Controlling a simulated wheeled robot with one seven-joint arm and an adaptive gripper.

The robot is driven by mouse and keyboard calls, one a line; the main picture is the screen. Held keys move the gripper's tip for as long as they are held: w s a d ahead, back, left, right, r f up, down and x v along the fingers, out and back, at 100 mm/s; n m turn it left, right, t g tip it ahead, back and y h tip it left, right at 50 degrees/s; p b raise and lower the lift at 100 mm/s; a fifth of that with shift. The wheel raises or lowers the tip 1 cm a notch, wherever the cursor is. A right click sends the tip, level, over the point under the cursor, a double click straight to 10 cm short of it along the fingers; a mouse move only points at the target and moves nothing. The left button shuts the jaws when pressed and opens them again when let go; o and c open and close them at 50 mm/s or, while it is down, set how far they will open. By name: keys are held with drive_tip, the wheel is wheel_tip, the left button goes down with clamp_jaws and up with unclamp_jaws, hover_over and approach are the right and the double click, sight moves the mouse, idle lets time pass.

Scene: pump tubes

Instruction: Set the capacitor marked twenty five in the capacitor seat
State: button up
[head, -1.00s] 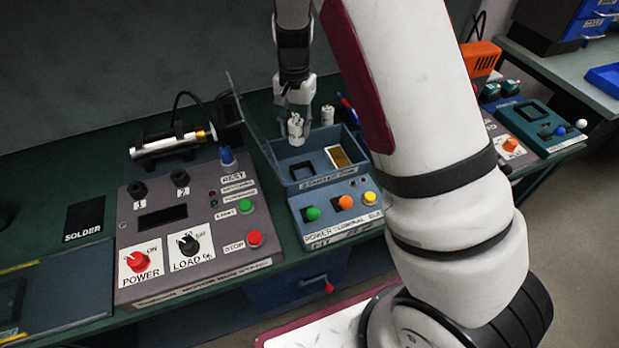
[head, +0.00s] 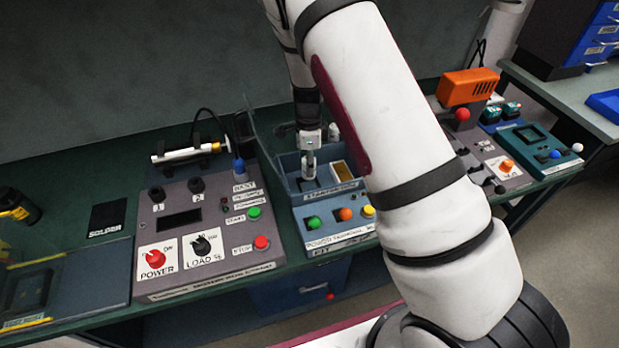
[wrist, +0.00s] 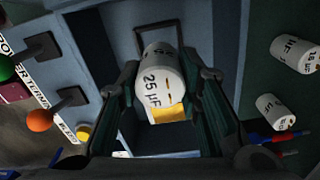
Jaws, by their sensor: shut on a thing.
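The white capacitor marked 25 µF (wrist: 158,82) is between the fingers of my gripper (wrist: 165,100) in the wrist view. My gripper is shut on it. In the head view my gripper (head: 310,158) points down into the left part of the blue starter box (head: 350,187), with the capacitor (head: 309,172) below it. The capacitor seat shows as a dark square outline (wrist: 139,40) behind the capacitor in the wrist view, mostly hidden. I cannot tell whether the capacitor touches the seat.
Two other white capacitors (wrist: 297,53) (wrist: 273,110) lie outside the box. A gold part (head: 341,170) is in the box's right compartment. A grey test panel (head: 205,230) stands to the left.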

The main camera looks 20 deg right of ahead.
drive_tip(key=shift+f+p, duration=0.35)
drive_tip(key=shift+f, duration=2.3)
drive_tip(key=shift+f, duration=0.15)
drive_tip(key=o, duration=1.2)
drive_tip(key=shift+c, duration=0.2)
